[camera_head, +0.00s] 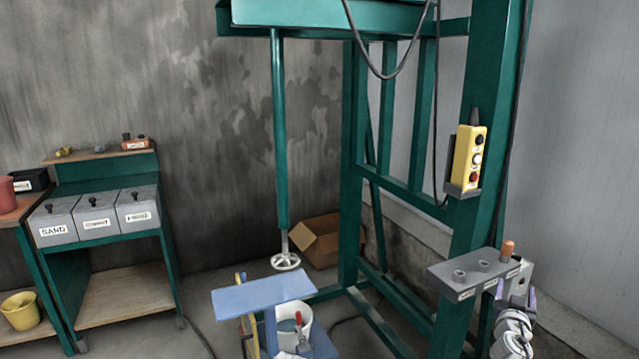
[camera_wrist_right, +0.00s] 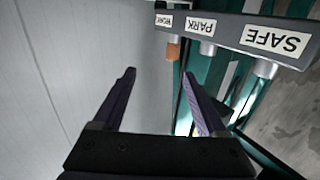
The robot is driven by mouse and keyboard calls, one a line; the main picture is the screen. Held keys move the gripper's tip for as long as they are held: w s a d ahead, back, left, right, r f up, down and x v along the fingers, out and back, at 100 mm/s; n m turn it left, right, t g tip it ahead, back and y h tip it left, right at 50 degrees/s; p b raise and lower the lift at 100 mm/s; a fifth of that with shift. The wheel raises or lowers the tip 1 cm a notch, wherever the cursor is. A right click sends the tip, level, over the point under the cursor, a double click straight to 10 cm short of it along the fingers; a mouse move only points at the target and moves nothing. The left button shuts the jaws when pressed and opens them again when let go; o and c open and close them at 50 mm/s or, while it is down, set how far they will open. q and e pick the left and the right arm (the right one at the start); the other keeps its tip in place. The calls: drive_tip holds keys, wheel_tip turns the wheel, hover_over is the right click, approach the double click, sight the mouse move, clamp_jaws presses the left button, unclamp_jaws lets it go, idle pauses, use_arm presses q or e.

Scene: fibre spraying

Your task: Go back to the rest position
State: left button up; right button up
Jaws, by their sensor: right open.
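My right gripper (camera_head: 515,292) is at the lower right in the head view, just below and beside the grey selector block (camera_head: 478,272). In the right wrist view, its two dark fingers (camera_wrist_right: 160,75) are spread with nothing between them. The orange-tipped peg (camera_head: 508,247) stands upright at the block's right end. It also shows in the wrist view (camera_wrist_right: 173,50), beside the WORK label and apart from the fingers. The block (camera_wrist_right: 235,30) also carries PARK and SAFE labels, with grey sockets near them. My left gripper is in neither view.
A green steel frame (camera_head: 490,110) stands close to my right arm, with a yellow button pendant (camera_head: 467,160) on its post. A blue plate (camera_head: 262,293) and white bucket (camera_head: 294,325) are at the lower middle. Labelled bins (camera_head: 97,214) stand left. A pale wall (camera_head: 590,130) is at right.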

drive_tip(key=s+a+f+n+g+y, duration=0.1)
drive_tip(key=s+a+f+g+y, duration=0.2)
drive_tip(key=a+f, duration=0.55)
drive_tip(key=s+a+f+n+g+y, duration=0.1)
drive_tip(key=s+a+f+g+y, duration=0.1)
drive_tip(key=a+f+g, duration=0.55)
drive_tip(key=s+a+f+n+g+y, duration=0.1)
drive_tip(key=s+a+f+n+y, duration=0.2)
drive_tip(key=a, duration=0.6)
drive_tip(key=s+a+f+n+g+y, duration=0.2)
drive_tip(key=s+a, duration=0.4)
drive_tip(key=a, duration=0.3)
drive_tip(key=s+a+r+n+g+h+p, duration=0.1)
drive_tip(key=s+a+r+n+p, duration=0.2)
drive_tip(key=s+a+r+p, duration=0.3)
drive_tip(key=a+r+p, duration=0.5)
drive_tip(key=shift+n, duration=0.4)
drive_tip(key=shift+r, duration=0.1)
drive_tip(key=shift+c, duration=0.2)
